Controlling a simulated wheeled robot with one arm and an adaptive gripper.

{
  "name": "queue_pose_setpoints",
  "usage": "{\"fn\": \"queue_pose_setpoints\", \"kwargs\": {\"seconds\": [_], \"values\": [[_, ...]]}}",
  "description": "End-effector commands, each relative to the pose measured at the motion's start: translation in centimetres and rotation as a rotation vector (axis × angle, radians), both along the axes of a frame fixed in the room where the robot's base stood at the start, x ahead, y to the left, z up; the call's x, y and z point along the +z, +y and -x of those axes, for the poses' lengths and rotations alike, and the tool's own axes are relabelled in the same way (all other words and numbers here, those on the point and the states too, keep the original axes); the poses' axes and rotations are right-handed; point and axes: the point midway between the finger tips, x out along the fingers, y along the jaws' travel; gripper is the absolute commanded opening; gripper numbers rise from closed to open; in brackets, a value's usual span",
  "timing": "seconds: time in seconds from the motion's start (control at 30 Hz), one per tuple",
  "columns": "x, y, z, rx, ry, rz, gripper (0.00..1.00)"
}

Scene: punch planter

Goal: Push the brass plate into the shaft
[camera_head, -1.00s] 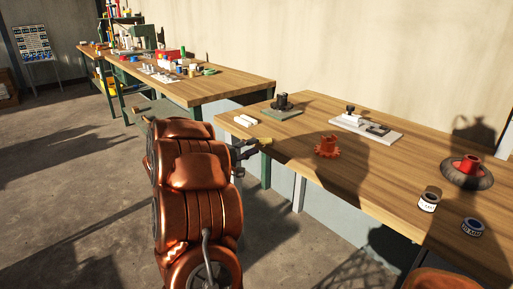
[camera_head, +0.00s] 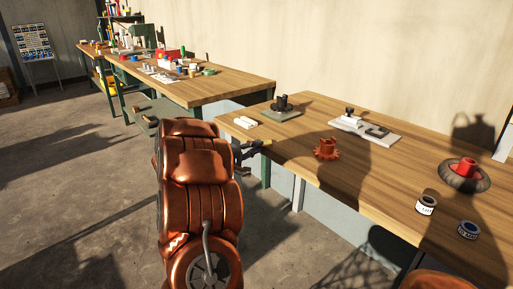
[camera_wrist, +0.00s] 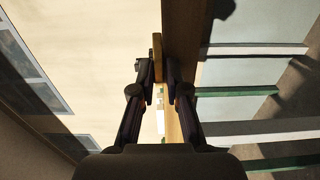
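My gripper (camera_head: 256,145) is beside the near left edge of the wooden workbench. In the wrist view my gripper (camera_wrist: 160,80) has its fingers close together on a narrow yellowish piece, which looks like the brass plate (camera_wrist: 157,52). The plate stands out past the fingertips, and its lower part is hidden between them. A dark fixture (camera_head: 283,102) stands on a green base on the bench, apart from the gripper and farther back. I cannot tell which part is the shaft.
The workbench (camera_head: 330,190) carries white blocks (camera_head: 245,122), a grey plate with a black clamp (camera_head: 374,131), an orange gear (camera_head: 326,149), a red-hubbed wheel (camera_head: 466,174) and two labelled tins (camera_head: 426,204). A second, cluttered bench (camera_head: 225,88) stands behind. Open floor lies left.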

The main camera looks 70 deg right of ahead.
Motion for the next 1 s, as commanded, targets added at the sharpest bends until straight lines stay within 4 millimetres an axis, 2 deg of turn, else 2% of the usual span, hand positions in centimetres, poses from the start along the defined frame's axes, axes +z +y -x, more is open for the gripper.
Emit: {"fn": "queue_pose_setpoints", "kwargs": {"seconds": [0.23, 0.83, 1.0], "values": [[-0.07, 0.01, 0.0, 0.0, 0.0, -0.001, 0.0], [-0.26, 0.06, 0.0, 0.0, -0.001, -0.005, 0.0], [0.53, 0.07, 0.0, 0.0, 0.0, -0.007, 0.0]]}}
